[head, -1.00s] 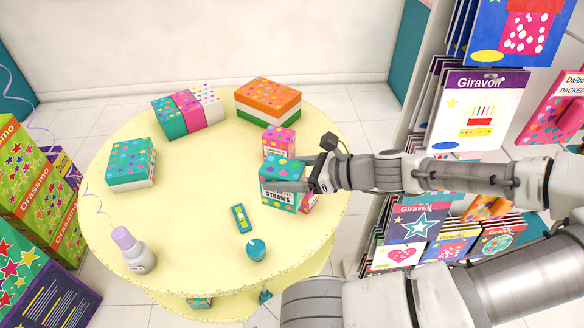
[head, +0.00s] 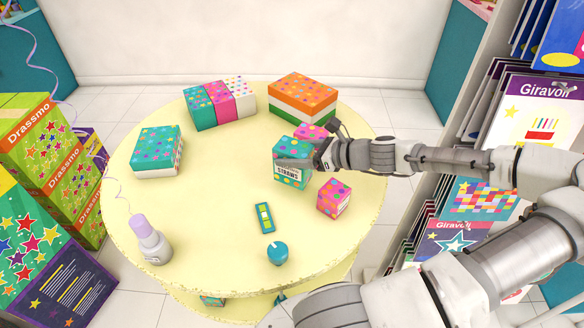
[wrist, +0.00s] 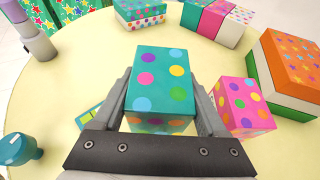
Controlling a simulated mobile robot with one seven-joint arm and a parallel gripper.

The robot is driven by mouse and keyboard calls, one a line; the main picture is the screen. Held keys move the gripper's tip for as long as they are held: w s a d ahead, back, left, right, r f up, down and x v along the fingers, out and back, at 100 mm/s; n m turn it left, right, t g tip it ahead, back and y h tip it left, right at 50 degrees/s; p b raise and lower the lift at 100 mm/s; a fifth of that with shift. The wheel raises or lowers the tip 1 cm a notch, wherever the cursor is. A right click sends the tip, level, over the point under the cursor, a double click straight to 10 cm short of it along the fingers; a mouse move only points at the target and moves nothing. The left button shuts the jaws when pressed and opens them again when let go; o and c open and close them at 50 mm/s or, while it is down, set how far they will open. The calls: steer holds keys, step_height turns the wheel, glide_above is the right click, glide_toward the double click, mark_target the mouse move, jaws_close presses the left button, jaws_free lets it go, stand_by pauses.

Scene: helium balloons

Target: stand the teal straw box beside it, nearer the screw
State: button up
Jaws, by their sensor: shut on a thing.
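The teal straw box (head: 289,177), dotted and labelled STRAWS, is in my gripper (wrist: 160,112). The wrist view shows the box's dotted top (wrist: 161,78) between the two fingers, which are shut on it. It looks upright; I cannot tell whether its base touches the table. A pink dotted box (head: 312,131) stands just behind it, partly hidden, and shows right of it in the wrist view (wrist: 240,105). Another pink dotted box (head: 332,197) stands to its front right, apart from it. I cannot make out a screw.
The round yellow table (head: 220,185) also holds a green level-like item (head: 265,217), a teal round piece (head: 277,254), a lilac-topped bottle (head: 150,240), a teal box (head: 157,151), a striped box (head: 219,103) and an orange box (head: 303,96). The table's middle left is clear.

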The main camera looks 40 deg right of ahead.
steer(key=shift+w+d+f, duration=0.1)
steer(key=shift+w+f, duration=0.3)
steer(key=shift+w, duration=0.15)
steer(key=shift+f+b, duration=0.75)
steer(key=shift+f, duration=1.2)
steer(key=shift+f, duration=0.1)
steer(key=o, duration=1.4)
steer(key=shift+o, duration=0.2)
steer(key=shift+s+d+r, duration=0.15)
steer(key=shift+s+r, duration=0.05)
steer(key=p+v, duration=0.3)
steer(key=v, duration=0.8)
steer(key=shift+s+d+r, duration=0.1)
steer(key=shift+s+r, duration=0.05)
steer(key=shift+s, duration=0.1)
